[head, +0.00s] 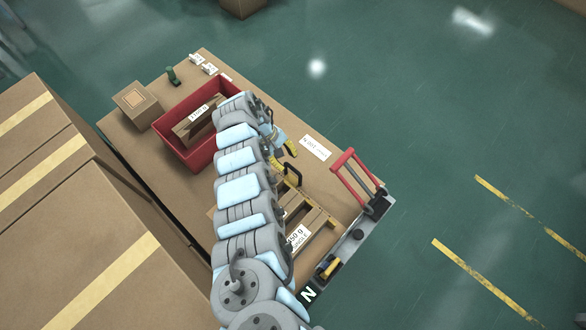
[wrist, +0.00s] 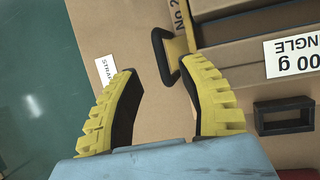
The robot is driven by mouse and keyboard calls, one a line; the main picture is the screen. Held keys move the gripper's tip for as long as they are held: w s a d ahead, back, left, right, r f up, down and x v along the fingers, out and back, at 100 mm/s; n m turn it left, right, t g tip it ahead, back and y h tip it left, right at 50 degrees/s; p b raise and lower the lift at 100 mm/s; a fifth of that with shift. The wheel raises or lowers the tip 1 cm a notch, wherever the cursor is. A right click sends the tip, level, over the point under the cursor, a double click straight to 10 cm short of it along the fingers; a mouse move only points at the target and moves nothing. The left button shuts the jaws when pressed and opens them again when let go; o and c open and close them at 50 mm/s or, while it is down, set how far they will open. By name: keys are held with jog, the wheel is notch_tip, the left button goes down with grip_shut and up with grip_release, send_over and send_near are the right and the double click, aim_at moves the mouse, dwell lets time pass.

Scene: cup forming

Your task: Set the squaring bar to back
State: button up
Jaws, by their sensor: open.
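A red U-shaped bar (head: 357,180) on dark mounts stands at the right edge of the work table in the head view. It looks like the squaring bar, but I cannot read a name on it. My gripper (head: 283,158) is left of it, over the table, with its yellow fingers apart. In the wrist view my gripper (wrist: 162,72) is open and empty. A black loop handle (wrist: 163,58) on a yellow strip shows just beyond the fingertips. I cannot tell whether they touch. My arm hides part of the table.
A red bin (head: 162,138) holding a cardboard piece stands at the table's left, with a small carton (head: 137,104) beside it. Cardboard bundles (head: 313,222) with a weight label lie by my arm. Large cartons (head: 60,210) fill the left. Green floor (head: 460,130) is open right of the table.

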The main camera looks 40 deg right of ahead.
aim_at(294, 169)
jog(key=b+x, duration=0.1)
jog(key=x, duration=0.5)
jog(key=shift+b, duration=0.3)
